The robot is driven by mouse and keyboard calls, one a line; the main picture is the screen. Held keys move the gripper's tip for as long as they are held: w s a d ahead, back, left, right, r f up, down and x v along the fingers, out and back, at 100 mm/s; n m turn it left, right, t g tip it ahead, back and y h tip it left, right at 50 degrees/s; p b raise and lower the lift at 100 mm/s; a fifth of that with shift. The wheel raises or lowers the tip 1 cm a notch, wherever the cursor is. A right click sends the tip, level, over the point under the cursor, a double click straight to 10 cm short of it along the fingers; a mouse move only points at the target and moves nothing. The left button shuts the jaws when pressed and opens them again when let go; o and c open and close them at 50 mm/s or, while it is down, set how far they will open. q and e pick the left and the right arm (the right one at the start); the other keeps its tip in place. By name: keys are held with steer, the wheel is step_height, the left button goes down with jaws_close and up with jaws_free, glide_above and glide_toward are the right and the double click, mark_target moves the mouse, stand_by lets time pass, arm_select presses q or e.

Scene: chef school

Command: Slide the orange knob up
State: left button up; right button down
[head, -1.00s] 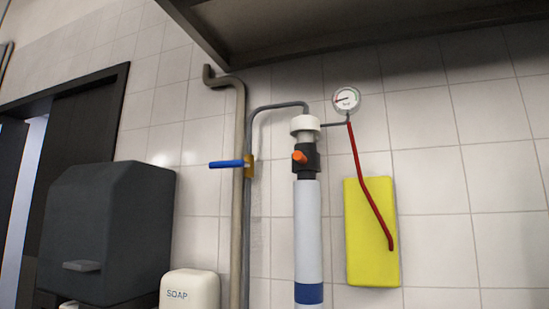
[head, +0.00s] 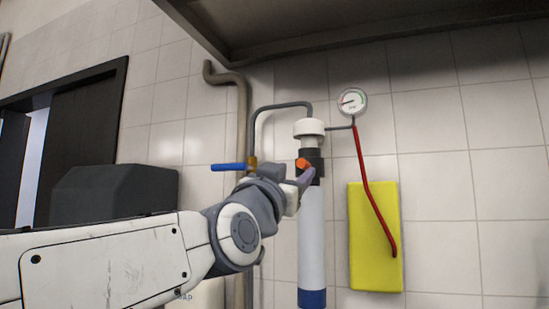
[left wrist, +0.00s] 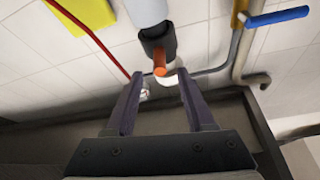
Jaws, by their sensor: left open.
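The orange knob (head: 302,164) sticks out of a black collar (head: 317,158) on a white upright cylinder (head: 312,235) against the tiled wall. In the left wrist view the orange knob (left wrist: 160,68) lies ahead, between the lines of the two fingers and just beyond their tips. My left gripper (head: 306,176) comes in from the left and is at the knob's height, close to it. The left wrist view shows the left gripper (left wrist: 156,78) open and empty, its fingers on either side of the knob's line. Whether a finger touches the knob cannot be told. My right gripper is not in view.
A blue-handled valve (head: 230,167) on pipes is left of the cylinder. A gauge (head: 352,102) with a red hose (head: 366,180) and a yellow panel (head: 372,240) are to its right. A dark shelf (head: 330,35) overhangs above. A dark dispenser (head: 115,193) stands at the left.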

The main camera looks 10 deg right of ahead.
mark_target(304, 169)
arm_select(q)
steer(key=p+x, duration=0.2)
steer(key=x, duration=0.4)
jaws_close()
steer(key=shift+d+f, duration=0.1)
stand_by(1.2)
